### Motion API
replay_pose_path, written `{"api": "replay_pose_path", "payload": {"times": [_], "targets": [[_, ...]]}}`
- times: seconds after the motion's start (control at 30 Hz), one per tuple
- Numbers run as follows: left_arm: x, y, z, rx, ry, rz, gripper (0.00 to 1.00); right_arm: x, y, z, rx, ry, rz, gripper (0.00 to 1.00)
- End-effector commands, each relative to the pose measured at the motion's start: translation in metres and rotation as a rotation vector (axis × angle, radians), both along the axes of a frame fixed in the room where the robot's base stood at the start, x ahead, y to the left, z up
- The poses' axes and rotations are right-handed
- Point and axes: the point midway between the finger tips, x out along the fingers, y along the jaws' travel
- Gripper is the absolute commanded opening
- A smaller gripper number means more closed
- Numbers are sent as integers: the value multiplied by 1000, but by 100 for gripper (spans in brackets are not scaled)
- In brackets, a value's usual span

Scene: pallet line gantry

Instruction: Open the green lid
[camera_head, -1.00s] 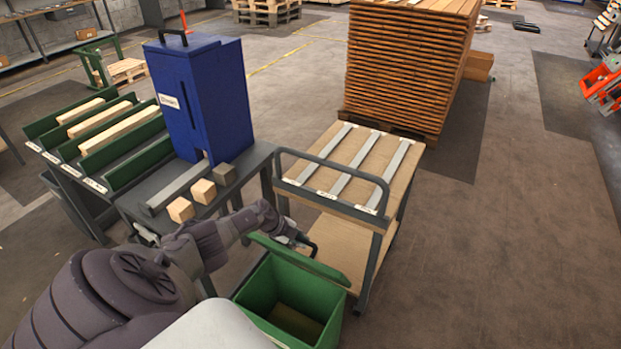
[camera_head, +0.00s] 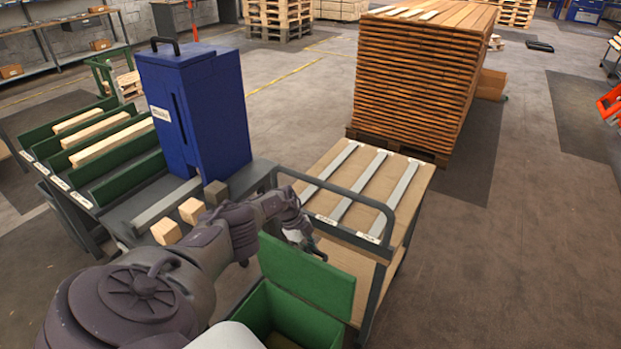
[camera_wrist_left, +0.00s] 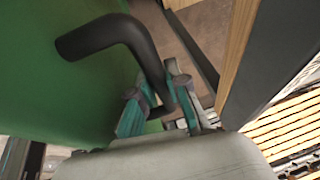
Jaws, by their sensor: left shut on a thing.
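The green lid (camera_head: 303,280) stands raised, near upright, at the back edge of the green bin (camera_head: 308,318). The bin's opening shows in front of it, partly cut off by the lower picture edge. The lid's black handle (camera_wrist_left: 118,35) is a bent bar on its face in the left wrist view. My left gripper (camera_head: 306,243) is behind the lid's top edge and is shut on this handle. In the left wrist view its teal fingers (camera_wrist_left: 160,95) close around the bar's free part. My right gripper does not show.
A wooden cart (camera_head: 345,275) with metal strips and a grey rail stands just behind the lid. A blue cabinet (camera_head: 215,110) and a grey bench with wood blocks (camera_head: 166,231) are left. Open floor (camera_head: 510,260) lies right.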

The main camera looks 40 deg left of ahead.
Motion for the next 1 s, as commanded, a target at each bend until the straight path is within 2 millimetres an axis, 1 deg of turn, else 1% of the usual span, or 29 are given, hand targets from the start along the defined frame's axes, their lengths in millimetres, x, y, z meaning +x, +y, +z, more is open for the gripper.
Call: {"api": "replay_pose_path", "payload": {"times": [0.03,0.1,0.3,0.33,0.47,0.8,0.93,1.0], "targets": [[2,-2,1,-1,-3,-1,0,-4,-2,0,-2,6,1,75],[2,-1,1,-1,-3,-1,0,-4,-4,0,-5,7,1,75],[2,-1,1,0,-5,0,0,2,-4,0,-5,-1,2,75],[2,-1,1,0,-5,0,20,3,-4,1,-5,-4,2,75],[2,-1,1,1,-4,0,41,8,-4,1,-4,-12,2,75],[1,1,2,3,-3,1,41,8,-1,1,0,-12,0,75],[-1,5,8,4,-4,0,41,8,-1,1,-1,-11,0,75],[-2,8,14,4,-6,0,41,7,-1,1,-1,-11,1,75]]}}
